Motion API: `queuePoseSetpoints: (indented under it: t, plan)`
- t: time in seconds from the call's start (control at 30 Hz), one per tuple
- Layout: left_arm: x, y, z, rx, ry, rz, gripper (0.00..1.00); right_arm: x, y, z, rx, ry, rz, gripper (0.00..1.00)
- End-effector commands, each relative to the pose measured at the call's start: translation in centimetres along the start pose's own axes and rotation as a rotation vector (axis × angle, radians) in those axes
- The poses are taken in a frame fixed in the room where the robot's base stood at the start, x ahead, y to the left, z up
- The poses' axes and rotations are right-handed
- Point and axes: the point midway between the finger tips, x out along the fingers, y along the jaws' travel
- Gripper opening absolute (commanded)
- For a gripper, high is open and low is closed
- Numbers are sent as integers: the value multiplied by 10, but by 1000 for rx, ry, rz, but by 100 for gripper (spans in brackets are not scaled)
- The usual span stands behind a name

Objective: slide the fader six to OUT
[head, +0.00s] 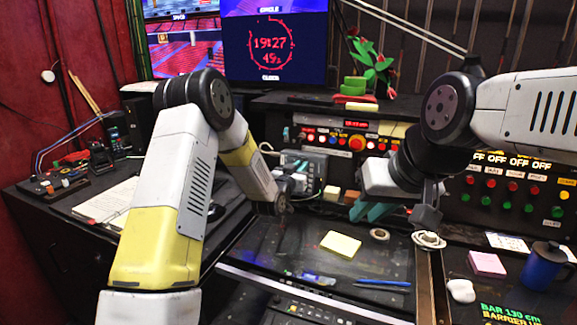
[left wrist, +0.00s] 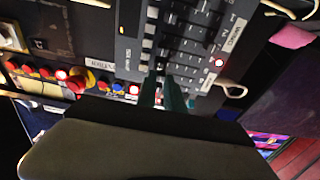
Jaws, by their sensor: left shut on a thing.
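The fader panel (head: 313,166), a grey box with small keys and dark slots, stands at the back of the desk; it fills the top of the left wrist view (left wrist: 185,42). My left gripper (left wrist: 163,93) has its teal fingers close together against this panel, shut on a small fader knob that they mostly hide. I cannot read the fader's number or its end marks. In the head view my left wrist hides most of this gripper. My right gripper (head: 370,211) hangs above the desk right of centre, its teal fingers apart and empty.
A row of lit buttons with a red mushroom button (head: 357,143) lies right of the panel. A yellow note pad (head: 341,244), a tape roll (head: 379,234) and a blue pen (head: 384,282) lie on the dark desktop. A blue mug (head: 541,266) stands at right.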

Motion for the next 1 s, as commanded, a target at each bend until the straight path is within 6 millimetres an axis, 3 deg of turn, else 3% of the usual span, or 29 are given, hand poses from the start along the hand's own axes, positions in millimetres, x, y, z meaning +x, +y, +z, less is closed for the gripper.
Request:
queuePoseSetpoints:
  t: [0.1, 0.37, 0.4, 0.5, 0.83, 1.0]
  plan:
    - [0, 11, 0, 0, 1, 0, 0, 0, 0, 0, 0, 0, 0, 22]
    - [0, 14, 0, 0, 1, 3, 0, 0, 0, 0, 0, 0, 0, 22]
    - [0, 14, 0, 0, 1, 4, 16, 0, 0, 0, 0, 0, 0, 22]
    - [0, 14, 0, 0, 0, 3, 35, 0, 0, 0, 0, 0, 0, 22]
    - [-2, 12, 0, 0, 0, 0, 35, 0, 0, 0, 0, 0, 0, 22]
    - [-22, 11, 0, 1, -1, 0, 35, 0, 0, 0, 0, 0, 0, 22]
